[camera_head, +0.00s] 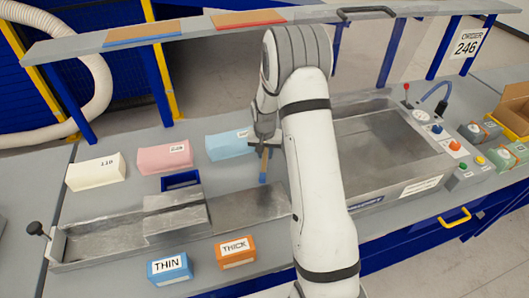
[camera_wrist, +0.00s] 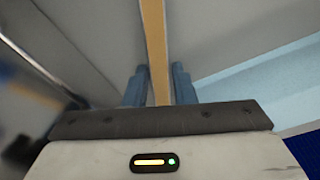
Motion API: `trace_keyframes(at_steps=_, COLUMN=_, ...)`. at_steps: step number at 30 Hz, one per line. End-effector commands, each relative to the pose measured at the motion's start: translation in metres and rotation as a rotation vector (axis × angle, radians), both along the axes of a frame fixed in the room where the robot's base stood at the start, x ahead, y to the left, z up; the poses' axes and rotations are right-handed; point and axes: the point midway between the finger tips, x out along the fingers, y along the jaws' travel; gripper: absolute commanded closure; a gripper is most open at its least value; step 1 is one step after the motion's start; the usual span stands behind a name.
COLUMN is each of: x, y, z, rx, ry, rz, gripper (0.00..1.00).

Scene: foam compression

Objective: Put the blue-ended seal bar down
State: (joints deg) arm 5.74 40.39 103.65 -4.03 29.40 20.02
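The seal bar (camera_head: 264,163) is a narrow tan strip with a blue lower end. It hangs roughly upright below my gripper (camera_head: 263,146) in the head view, over the back edge of the long metal trough (camera_head: 250,205). In the wrist view the tan bar (camera_wrist: 155,45) runs between the two blue-grey fingers of my gripper (camera_wrist: 159,88), which are shut on it. Its blue end does not show there. I cannot tell whether its lower tip touches the surface.
White, pink and light blue blocks (camera_head: 226,145) stand behind the trough. THIN (camera_head: 170,268) and THICK (camera_head: 235,252) boxes stand in front. A dark blue frame (camera_head: 181,180) lies behind the trough. A metal chamber (camera_head: 385,145) is right of my arm. A shelf (camera_head: 190,30) spans overhead.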

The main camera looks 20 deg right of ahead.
Motion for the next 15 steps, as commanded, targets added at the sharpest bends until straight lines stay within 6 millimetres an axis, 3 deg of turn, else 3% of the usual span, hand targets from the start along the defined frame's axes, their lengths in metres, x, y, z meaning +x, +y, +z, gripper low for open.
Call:
trace_keyframes(at_steps=6, x=-0.0001, y=-0.0003, z=0.0005, rx=0.0, ry=0.0, rz=0.0, gripper=0.6)
trace_keyframes(at_steps=15, x=0.0, y=-0.0006, z=0.005, rx=0.0, ry=0.0, rz=-0.001, gripper=0.6)
